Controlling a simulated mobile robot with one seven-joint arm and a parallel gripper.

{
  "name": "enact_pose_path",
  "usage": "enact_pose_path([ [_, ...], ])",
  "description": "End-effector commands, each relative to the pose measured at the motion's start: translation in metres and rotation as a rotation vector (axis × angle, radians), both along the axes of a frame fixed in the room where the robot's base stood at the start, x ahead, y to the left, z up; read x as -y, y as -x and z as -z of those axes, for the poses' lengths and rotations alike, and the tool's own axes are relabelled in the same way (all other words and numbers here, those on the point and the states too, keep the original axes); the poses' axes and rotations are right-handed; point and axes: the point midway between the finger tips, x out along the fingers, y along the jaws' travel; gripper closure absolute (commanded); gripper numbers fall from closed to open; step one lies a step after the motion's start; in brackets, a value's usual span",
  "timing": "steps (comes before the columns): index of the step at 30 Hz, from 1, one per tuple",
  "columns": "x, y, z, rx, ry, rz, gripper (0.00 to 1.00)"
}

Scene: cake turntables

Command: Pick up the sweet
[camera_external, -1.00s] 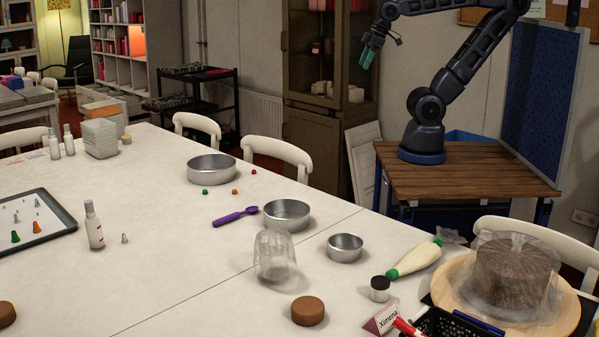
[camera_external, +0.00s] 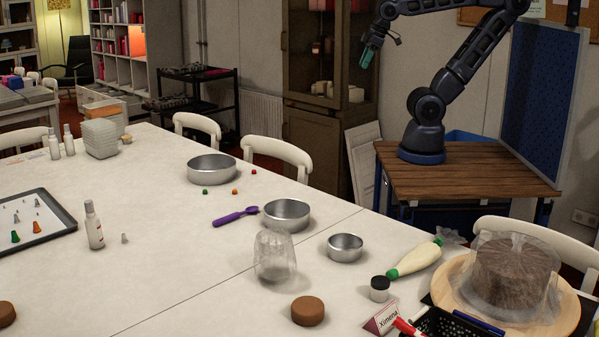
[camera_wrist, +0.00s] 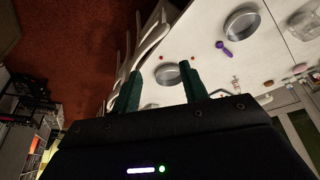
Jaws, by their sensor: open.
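Several small sweets lie on the white table near the largest round metal tin: a red one (camera_external: 253,171), an orange one (camera_external: 235,191) and a green one (camera_external: 205,191). Which one is meant, I cannot tell. In the wrist view a small red one (camera_wrist: 162,58) shows beyond my fingertips. My gripper (camera_external: 369,56) is raised high above and behind the table, well away from the sweets. In the wrist view its two dark green fingers (camera_wrist: 163,73) are spread apart with nothing between them.
The large tin (camera_external: 211,169), a middle tin (camera_external: 286,214) and a purple spoon (camera_external: 235,217) stand near the sweets. White chairs (camera_external: 277,153) line the far table edge. A clear bag-like object (camera_external: 273,256) stands nearer.

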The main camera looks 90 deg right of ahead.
Motion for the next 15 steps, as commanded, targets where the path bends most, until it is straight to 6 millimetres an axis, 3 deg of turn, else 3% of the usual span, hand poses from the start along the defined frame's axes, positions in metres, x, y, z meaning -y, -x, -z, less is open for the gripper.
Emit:
enact_pose_path([
  [15,0.010,-0.099,0.009,-0.195,0.212,-0.224,0.56],
])
